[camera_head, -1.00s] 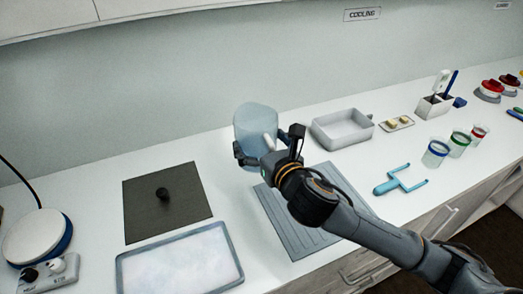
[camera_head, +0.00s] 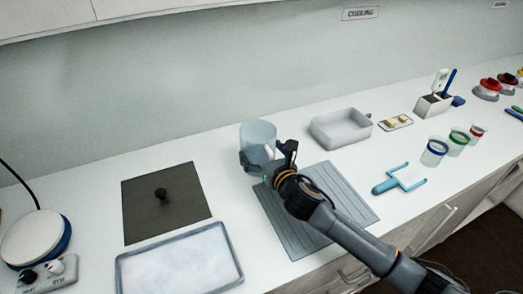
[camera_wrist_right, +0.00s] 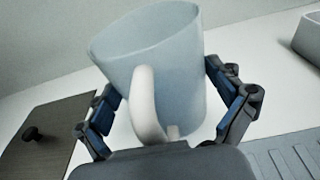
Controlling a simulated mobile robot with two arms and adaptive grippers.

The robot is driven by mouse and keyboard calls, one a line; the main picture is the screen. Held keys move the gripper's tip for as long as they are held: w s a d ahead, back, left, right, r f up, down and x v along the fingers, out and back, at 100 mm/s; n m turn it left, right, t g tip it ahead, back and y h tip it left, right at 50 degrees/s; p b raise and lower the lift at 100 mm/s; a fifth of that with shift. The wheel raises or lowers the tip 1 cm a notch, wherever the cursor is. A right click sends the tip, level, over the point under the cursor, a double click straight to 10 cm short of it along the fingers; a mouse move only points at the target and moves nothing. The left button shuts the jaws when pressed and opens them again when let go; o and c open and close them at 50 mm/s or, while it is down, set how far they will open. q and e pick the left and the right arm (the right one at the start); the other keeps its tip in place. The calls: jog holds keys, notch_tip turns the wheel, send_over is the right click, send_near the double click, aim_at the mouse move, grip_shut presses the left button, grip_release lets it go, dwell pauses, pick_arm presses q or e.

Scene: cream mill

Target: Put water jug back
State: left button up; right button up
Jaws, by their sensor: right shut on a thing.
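The water jug (camera_head: 258,138) is a pale blue translucent vessel with a white handle. My right gripper (camera_head: 268,166) is shut on it, over the back left corner of the grey ribbed mat. In the right wrist view the jug (camera_wrist_right: 165,65) stands between the two fingers of my right gripper (camera_wrist_right: 165,100), with its handle (camera_wrist_right: 146,105) facing the wrist. The jug leans in that view. I cannot tell whether its base touches the counter. My left gripper is not in view.
The grey ribbed mat (camera_head: 335,195) lies under my right arm. A dark mat (camera_head: 140,205) with a black knob and a shallow tray (camera_head: 180,258) are at left.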

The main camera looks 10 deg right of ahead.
jog(key=o, duration=1.5)
jog(key=shift+f, duration=0.15)
jog(key=shift+c, duration=0.2)
jog(key=shift+s, duration=0.1)
jog(key=b+v, duration=0.1)
jog(key=v, duration=1.1)
